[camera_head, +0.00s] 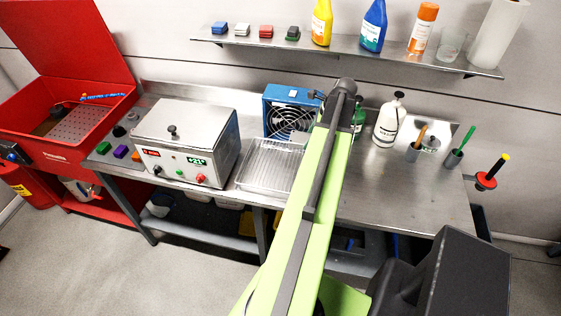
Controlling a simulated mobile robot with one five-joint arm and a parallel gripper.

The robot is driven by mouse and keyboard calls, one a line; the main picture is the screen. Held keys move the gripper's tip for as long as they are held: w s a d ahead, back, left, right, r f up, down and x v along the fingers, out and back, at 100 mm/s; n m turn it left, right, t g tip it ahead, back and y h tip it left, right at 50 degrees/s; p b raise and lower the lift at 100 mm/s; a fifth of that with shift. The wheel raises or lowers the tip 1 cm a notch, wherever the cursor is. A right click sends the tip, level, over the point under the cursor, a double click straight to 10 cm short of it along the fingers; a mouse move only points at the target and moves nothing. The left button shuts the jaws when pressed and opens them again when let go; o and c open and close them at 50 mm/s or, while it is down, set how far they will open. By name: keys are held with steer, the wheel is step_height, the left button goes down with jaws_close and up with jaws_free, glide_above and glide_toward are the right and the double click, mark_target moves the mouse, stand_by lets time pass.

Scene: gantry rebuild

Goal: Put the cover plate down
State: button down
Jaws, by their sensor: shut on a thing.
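My green and grey arm reaches from the bottom of the view up over the workbench (390,190), its far end in front of the back of the bench. My gripper does not show, and whatever is in it is hidden behind the arm. I cannot make out a cover plate for certain. A pale, shiny square patch lies at the back right of the bench, and I cannot tell whether it is a plate or a reflection.
A heated steel bath (185,140), a wire tray (268,165) and a blue fan (290,112) stand left of my arm. A white bottle (390,122) and two tool cups (413,152) stand right. A red parts washer (70,135) is far left. The right front bench is clear.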

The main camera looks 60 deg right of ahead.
mark_target(292, 142)
steer(key=w+a+f+b, duration=0.1)
steer(key=w+a+f, duration=0.1)
steer(key=w, duration=0.1)
steer(key=w+a+f+b, duration=0.4)
steer(key=w, duration=0.1)
steer(key=shift+w+f, duration=0.25)
steer(key=shift+w, duration=0.1)
step_height(292, 142, down, 4)
steer(key=b, duration=0.4)
steer(key=shift+f+b, duration=0.2)
steer(key=shift+b, duration=0.2)
steer(key=shift+r, duration=0.25)
steer(key=shift+f, duration=0.15)
steer(key=shift+c, duration=1.6)
jaws_free()
steer(key=shift+s+r+p, duration=0.1)
steer(key=shift+r+p, duration=0.4)
steer(key=shift+p, duration=0.05)
steer(key=p+v, duration=1)
steer(key=v, duration=0.1)
steer(key=shift+r+p, duration=0.25)
steer(key=shift+p, duration=0.05)
steer(key=shift+s+f, duration=0.1)
